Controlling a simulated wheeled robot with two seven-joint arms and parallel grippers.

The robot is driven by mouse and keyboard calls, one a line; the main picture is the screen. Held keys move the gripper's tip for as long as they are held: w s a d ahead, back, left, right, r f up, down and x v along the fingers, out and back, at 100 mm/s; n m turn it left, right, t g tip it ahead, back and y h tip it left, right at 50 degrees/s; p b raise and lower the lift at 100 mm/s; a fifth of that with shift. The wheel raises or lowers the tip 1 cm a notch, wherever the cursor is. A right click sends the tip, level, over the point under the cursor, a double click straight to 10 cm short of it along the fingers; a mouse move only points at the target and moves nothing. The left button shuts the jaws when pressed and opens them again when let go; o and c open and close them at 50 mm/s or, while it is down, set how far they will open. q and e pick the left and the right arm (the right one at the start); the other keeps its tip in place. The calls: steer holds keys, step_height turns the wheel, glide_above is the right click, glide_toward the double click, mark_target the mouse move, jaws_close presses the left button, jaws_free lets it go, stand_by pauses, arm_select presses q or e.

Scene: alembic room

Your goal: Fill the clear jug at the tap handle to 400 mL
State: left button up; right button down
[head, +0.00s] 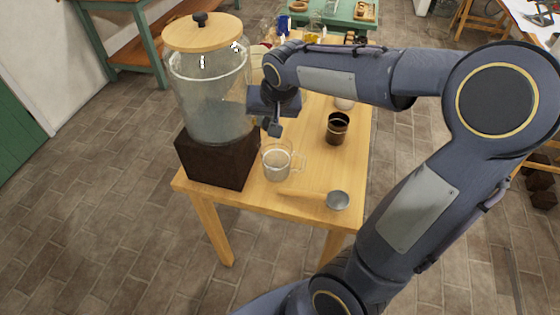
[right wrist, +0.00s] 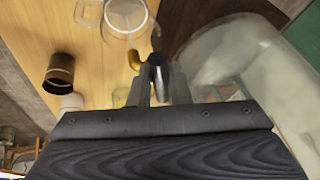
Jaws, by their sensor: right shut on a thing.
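The large glass dispenser (head: 212,100) with a wooden lid stands on a dark wooden block (head: 218,158) at the table's left edge. My right gripper (head: 274,127) is at its right side, above the clear jug. In the right wrist view, its fingers (right wrist: 165,88) are shut on the dark tap handle (right wrist: 157,66), beside the brass spout (right wrist: 135,60). The clear jug (head: 277,164) stands upright on the table in front of the block; it also shows in the right wrist view (right wrist: 128,18). Its liquid level is too small to read. My left gripper is out of view.
A dark brown cup (head: 337,128) stands to the right of the jug on the wooden table (head: 312,165). A ladle with a wooden handle and metal bowl (head: 338,200) lies near the front edge. Further items crowd the table's back.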

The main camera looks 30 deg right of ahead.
steer(key=shift+a+m, duration=0.15)
steer(key=shift+m, duration=0.15)
steer(key=shift+w+a+m+h+b, duration=0.15)
steer(key=shift+m+h+b, duration=0.25)
steer(key=shift+m, duration=0.2)
stand_by(7.1)
